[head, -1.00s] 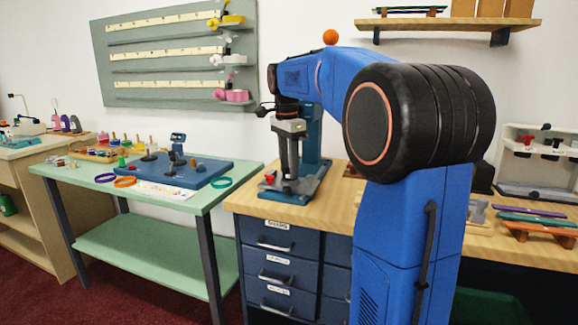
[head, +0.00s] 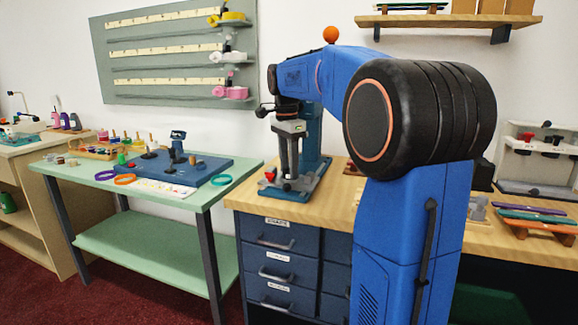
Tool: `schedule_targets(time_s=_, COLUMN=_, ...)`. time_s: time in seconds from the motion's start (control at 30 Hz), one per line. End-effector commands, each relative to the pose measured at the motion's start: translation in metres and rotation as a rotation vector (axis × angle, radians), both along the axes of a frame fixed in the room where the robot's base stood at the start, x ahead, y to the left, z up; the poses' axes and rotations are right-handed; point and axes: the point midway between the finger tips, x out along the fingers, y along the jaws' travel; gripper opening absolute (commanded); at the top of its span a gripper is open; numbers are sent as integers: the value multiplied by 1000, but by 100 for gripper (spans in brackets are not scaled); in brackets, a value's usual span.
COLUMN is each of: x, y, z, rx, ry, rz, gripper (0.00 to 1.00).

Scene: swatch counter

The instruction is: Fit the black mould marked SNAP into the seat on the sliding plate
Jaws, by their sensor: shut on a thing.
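My gripper (head: 290,178) points straight down at the blue press (head: 313,135) on the wooden counter. Its two long grey fingers reach low over the press's base. They are shut on a small dark thing, which I take to be the black mould. It is too small and too covered for its outline or SNAP marking to show. The grey sliding plate (head: 305,184) lies on the press base around the fingertips. Its seat cannot be made out. Whether the mould touches the plate or is in the seat, I cannot tell.
A small red part (head: 270,174) is at the press's left front. A green table (head: 215,196) at left carries a blue board (head: 205,176) and coloured rings. Drawers (head: 280,240) are below the counter. My own arm hides much of the counter to the right.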

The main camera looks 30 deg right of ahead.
Motion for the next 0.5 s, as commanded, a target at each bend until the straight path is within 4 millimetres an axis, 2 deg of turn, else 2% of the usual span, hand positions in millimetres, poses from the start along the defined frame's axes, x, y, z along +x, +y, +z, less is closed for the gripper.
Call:
schedule_targets(time_s=0.03, x=0, y=0, z=0, rx=0, ry=0, rz=0, gripper=44)
schedule_targets(time_s=0.1, x=0, y=0, z=0, rx=0, ry=0, rz=0, gripper=59)
schedule_targets(time_s=0.5, x=0, y=0, z=6, rx=0, ry=0, rz=0, gripper=59)
